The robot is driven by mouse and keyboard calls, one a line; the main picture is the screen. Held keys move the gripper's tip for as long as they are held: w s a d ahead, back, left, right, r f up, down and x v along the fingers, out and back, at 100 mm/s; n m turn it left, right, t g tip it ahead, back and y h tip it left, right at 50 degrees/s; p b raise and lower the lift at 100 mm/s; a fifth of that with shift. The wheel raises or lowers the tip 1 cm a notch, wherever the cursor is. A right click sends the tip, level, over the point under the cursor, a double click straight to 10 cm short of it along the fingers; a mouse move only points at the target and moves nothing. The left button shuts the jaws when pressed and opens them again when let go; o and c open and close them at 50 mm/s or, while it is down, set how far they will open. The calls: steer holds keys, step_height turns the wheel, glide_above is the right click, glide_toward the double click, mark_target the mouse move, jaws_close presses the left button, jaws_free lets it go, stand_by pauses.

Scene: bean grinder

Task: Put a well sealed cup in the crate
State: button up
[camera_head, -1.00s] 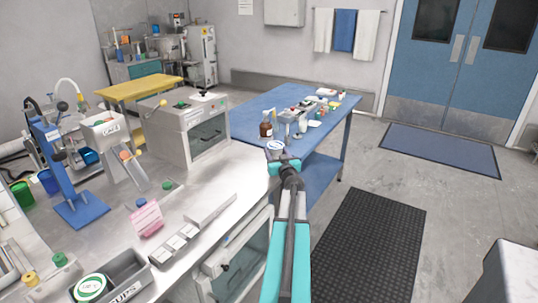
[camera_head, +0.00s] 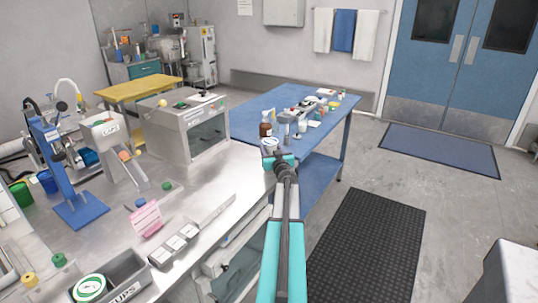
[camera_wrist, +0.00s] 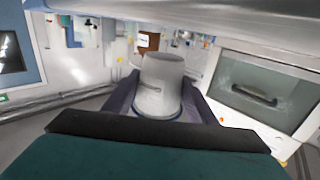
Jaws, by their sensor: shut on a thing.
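My gripper (camera_head: 276,159) is shut on a pale grey cup (camera_wrist: 163,72), held in the air beside the front edge of the steel counter. In the wrist view the cup sits between my two dark fingers (camera_wrist: 158,92), with a blue-edged rim at its wider, lower end. In the head view only its round, whitish top (camera_head: 268,144) shows past my gripper. I cannot tell how well it is sealed. The grey crate marked CUPS (camera_head: 138,284) is at the bottom left on the counter, with a round green-and-white item (camera_head: 90,287) in it.
A grey boxy machine with a window (camera_head: 192,127) stands at the counter's far end. A blue table (camera_head: 258,103) holding bottles and small items is beyond.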

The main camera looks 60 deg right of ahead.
mark_target(269, 153)
steer(key=shift+w+d+f, duration=0.15)
steer(key=shift+w+f, duration=0.1)
steer(key=shift+f, duration=0.3)
steer(key=shift+w+d+f, duration=0.15)
steer(key=shift+w+f, duration=0.1)
steer(key=shift+f, duration=0.8)
steer(key=shift+f, duration=0.2)
steer(key=o, duration=1.2)
steer(key=shift+c, duration=0.2)
steer(key=shift+f+b, duration=0.1)
steer(key=shift+b, duration=0.4)
steer(key=shift+s+a, duration=0.25)
steer(key=v, duration=0.5)
steer(key=shift+s+d+f, duration=0.1)
steer(key=shift+s+f, duration=0.1)
steer(key=shift+v, duration=4.05)
